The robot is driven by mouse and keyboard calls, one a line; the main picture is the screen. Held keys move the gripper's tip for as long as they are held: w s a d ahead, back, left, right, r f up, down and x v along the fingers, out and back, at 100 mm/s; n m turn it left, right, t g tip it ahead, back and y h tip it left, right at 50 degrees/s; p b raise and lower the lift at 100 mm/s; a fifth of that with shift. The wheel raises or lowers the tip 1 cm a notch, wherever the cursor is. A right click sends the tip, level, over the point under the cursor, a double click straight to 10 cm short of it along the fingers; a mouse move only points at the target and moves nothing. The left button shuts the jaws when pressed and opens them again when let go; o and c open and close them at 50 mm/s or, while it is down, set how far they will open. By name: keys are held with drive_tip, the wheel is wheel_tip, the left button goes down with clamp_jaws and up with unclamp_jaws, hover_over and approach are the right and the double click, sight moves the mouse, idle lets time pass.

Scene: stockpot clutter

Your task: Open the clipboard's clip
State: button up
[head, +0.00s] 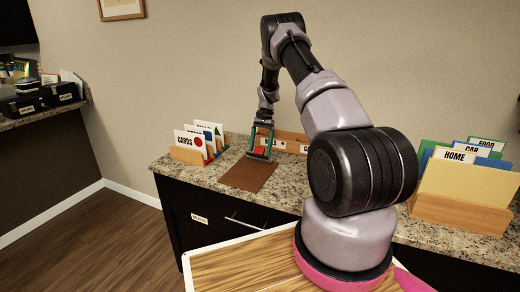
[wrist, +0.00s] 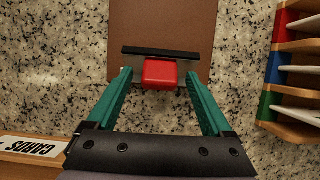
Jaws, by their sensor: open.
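The brown clipboard (head: 247,175) lies flat on the speckled stone counter; its board also shows at the top of the wrist view (wrist: 162,22). Its clip has a dark bar (wrist: 160,53) across the board and a red lever (wrist: 160,74) in front of the bar, at the board's near end. In the wrist view my gripper (wrist: 157,80) is open, with its teal fingers on either side of the red lever and a gap to it on both sides. In the head view the gripper is above the clip end of the board. I cannot tell its exact height above the lever.
A wooden card holder (head: 187,155) with several cards stands left of the clipboard on the counter (head: 300,185). A wooden file holder (head: 460,212) with tabbed folders stands at the right. A low wooden box (head: 291,138) is behind my gripper.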

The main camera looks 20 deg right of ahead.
drive_tip(key=shift+s+a+f, duration=0.1)
drive_tip(key=shift+f, duration=0.25)
clamp_jaws()
drive_tip(key=shift+w+d+f+g+y, duration=0.1)
drive_tip(key=shift+w+d+g+y, duration=0.15)
drive_tip(key=shift+g+y, duration=0.45)
unclamp_jaws()
